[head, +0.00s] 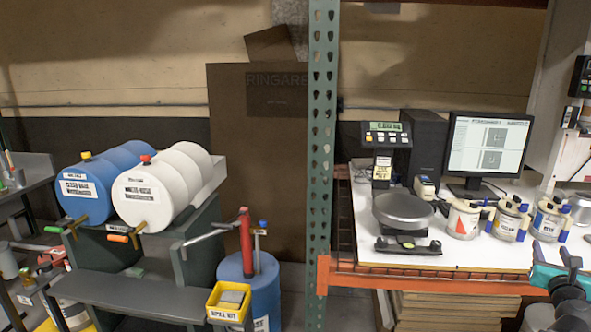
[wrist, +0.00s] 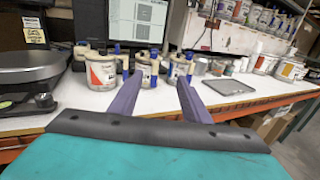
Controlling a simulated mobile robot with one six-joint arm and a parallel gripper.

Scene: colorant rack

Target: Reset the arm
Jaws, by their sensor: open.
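My gripper (wrist: 159,80) shows in the wrist view as two purple fingers spread apart, with nothing between them. It points at the white bench top, toward labelled colorant cans. A can with a red triangle (wrist: 103,72) stands left of the fingers. Another can (wrist: 143,73) shows behind and between them. In the head view, teal and dark parts of my arm show at the lower right edge, in front of the bench. The fingers cannot be made out clearly there.
A round-topped scale (head: 403,210) and a monitor (head: 487,146) stand on the bench (head: 370,258), which has an orange front beam. A green rack post (head: 320,150) stands left of it. Blue (head: 85,190) and white (head: 150,195) drums lie further left. A flat grey tray (wrist: 230,87) lies right of the fingers.

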